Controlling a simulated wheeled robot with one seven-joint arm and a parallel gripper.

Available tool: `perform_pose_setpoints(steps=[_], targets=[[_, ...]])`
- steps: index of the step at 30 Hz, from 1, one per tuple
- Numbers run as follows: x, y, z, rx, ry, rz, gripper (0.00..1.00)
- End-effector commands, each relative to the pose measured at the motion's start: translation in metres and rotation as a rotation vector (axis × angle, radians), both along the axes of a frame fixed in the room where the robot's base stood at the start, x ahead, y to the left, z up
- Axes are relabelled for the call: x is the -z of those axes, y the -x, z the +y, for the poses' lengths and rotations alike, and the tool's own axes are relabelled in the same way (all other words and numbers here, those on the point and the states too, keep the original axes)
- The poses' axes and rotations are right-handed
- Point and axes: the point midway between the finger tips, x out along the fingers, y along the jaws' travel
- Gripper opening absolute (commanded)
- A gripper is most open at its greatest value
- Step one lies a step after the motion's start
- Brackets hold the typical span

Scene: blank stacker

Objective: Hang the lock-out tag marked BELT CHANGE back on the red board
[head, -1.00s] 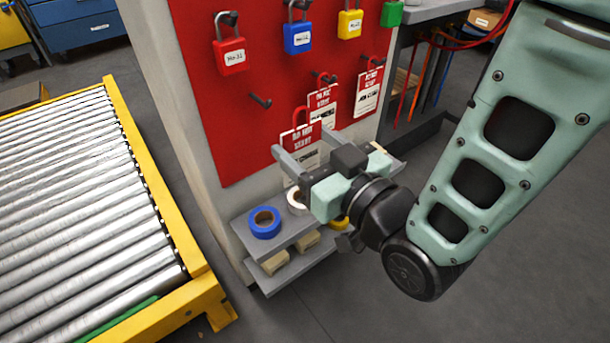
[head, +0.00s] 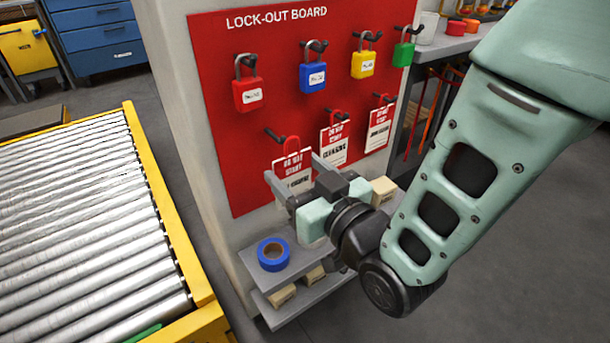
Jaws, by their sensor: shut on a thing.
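The red board (head: 240,190) stands upright in the middle of the head view. A red-and-white tag (head: 293,167) with a red loop is between the fingers of my gripper (head: 297,177), which is shut on it. Its lower print is too small to read. A black peg (head: 273,134) is just left of the tag's loop. I cannot tell whether the loop is around the peg tip or only in front of it. Two similar tags, a middle one (head: 334,146) and a right one (head: 379,128), hang on pegs to the right.
Red (head: 248,96), blue (head: 312,78), yellow (head: 363,64) and green (head: 403,54) padlocks hang above. Below is a grey shelf (head: 297,264) with blue tape (head: 273,254) and small boxes. A roller conveyor (head: 90,230) fills the left. Grey floor is open at the right.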

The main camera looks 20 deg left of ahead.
Motion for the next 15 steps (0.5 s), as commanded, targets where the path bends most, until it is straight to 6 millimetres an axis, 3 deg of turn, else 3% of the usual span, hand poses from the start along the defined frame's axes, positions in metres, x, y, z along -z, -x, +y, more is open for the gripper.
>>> perform_pose_setpoints(steps=[15], targets=[[0.003,-0.019,0.023,0.000,0.001,0.001,0.41]])
